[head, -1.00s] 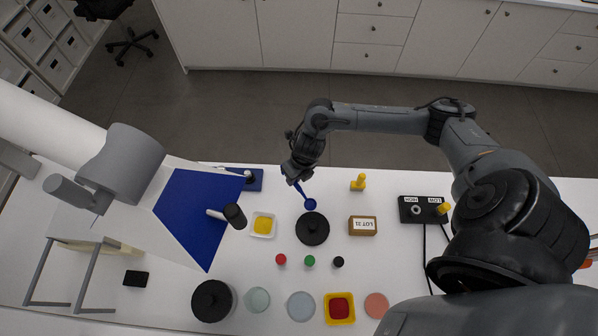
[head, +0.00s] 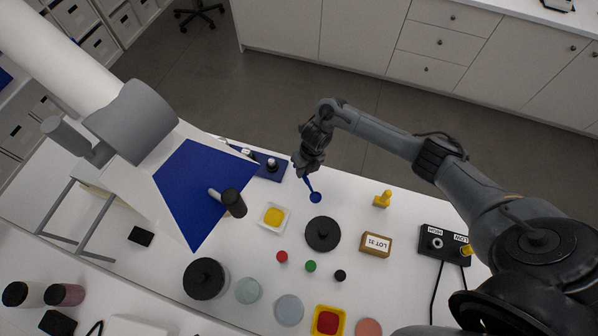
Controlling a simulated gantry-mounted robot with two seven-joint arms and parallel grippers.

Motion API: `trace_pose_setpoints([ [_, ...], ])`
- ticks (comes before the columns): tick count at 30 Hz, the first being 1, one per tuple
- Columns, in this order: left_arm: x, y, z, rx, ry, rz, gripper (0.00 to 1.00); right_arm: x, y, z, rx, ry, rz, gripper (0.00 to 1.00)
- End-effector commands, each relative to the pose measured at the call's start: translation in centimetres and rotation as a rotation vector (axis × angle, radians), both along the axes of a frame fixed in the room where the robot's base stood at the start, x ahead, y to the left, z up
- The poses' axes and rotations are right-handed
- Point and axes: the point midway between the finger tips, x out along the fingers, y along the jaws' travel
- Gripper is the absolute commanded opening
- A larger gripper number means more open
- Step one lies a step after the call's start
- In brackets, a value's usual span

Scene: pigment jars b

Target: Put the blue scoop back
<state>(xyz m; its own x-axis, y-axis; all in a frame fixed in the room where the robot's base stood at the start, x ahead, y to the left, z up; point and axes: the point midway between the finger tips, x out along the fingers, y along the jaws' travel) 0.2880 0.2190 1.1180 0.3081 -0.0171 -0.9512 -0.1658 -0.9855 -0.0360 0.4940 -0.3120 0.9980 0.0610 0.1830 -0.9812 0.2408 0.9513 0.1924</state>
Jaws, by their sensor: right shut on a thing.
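The blue scoop (head: 315,197) hangs from my right gripper (head: 303,173), which is shut on its handle. The scoop's round bowl points down and slightly right, apparently above the white table, behind the black round lid or jar (head: 322,235). A blue holder (head: 268,167) with small dark and white pieces on it lies at the table's back edge, left of my right gripper. Its left part is hidden behind a white panel with a blue face. My left gripper is not in view.
The blue-faced panel (head: 195,195) and its black knob (head: 233,203) stand left. Table between scoop and yellow peg is clear.

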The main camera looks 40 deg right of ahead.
Motion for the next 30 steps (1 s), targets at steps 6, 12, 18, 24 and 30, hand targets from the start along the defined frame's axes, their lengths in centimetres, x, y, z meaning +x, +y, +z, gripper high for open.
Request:
trace_pose_setpoints([
  [6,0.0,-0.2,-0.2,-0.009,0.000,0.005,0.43,2.0,0.0,-1.2,0.001,0.000,-0.001,0.00],
  [12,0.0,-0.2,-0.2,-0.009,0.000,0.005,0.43,2.4,0.0,-1.6,0.001,0.000,0.000,0.00],
  [18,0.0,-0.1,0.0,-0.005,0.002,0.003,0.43,2.4,0.0,-3.9,0.002,0.002,-0.003,0.00],
  [24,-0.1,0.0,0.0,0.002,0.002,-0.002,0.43,2.4,0.0,-5.4,0.001,0.000,-0.001,0.00],
  [30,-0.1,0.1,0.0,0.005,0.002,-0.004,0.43,2.4,-0.1,-5.5,0.001,-0.001,0.000,0.00],
])
